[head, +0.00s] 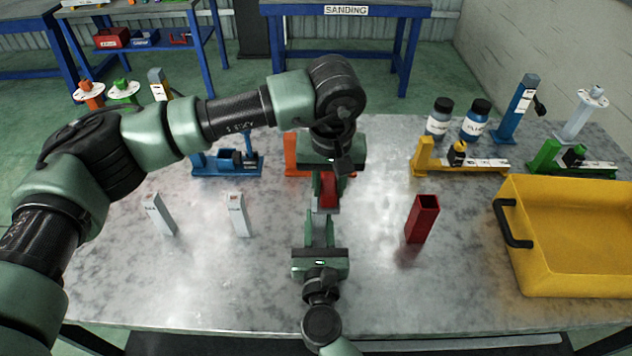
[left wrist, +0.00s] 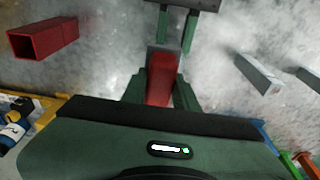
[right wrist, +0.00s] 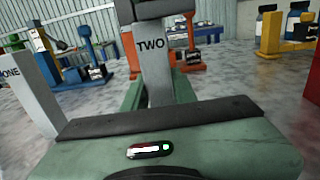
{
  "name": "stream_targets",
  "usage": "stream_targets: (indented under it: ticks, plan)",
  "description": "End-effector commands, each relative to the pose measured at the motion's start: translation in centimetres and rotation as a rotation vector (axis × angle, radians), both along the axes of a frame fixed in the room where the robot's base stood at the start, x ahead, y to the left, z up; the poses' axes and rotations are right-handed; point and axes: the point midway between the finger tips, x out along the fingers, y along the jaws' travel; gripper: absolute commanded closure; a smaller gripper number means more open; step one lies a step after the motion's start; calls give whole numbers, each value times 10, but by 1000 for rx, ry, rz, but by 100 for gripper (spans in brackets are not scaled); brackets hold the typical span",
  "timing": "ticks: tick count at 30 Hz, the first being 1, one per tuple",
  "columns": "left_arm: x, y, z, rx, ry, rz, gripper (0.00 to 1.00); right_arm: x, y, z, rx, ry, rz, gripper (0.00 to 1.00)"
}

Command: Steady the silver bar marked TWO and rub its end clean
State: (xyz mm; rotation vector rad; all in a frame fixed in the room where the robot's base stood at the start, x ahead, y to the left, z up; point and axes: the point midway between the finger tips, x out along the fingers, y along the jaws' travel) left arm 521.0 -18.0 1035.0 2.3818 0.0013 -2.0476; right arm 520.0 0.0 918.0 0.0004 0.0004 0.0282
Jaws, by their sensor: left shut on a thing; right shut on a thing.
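The silver bar marked TWO (right wrist: 152,65) stands upright between the fingers of my right gripper (right wrist: 160,92), which is shut on it. In the head view my right gripper (head: 320,232) reaches in from the near side. My left gripper (head: 328,185) is directly above, shut on a small red piece (head: 327,190), perhaps a cloth or pad. In the left wrist view the red piece (left wrist: 159,92) sits between the fingers at the grey bar's end (left wrist: 163,56). They appear to touch or nearly touch. The bar's upper end is mostly hidden.
Two other silver bars (head: 158,214) (head: 238,214) stand at left; one nearby is marked ONE (right wrist: 28,85). A red hollow tube (head: 421,222) and yellow crate (head: 508,250) are at right. Colored fixtures (head: 228,164) and bottles (head: 475,121) stand behind. The front left table is clear.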

Motion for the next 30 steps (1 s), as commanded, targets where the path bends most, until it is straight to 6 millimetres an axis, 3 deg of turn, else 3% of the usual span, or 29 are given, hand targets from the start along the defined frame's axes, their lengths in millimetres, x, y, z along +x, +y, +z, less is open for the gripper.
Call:
stream_targets:
  ticks: [1,13,16,18,30]
  plan:
    - [-2,-5,-2,-3,6,0,100,0,0,0,-1,-1,-1,100]
    - [-1,37,-1,2,2,3,100,0,0,0,0,-1,-1,100]
    - [-2,38,2,1,2,0,100,0,0,0,0,-1,-1,100]
    - [-1,38,24,-1,-4,0,100,0,0,0,0,-1,-1,100]
    - [-1,38,57,0,-1,0,100,0,0,0,0,0,-1,100]
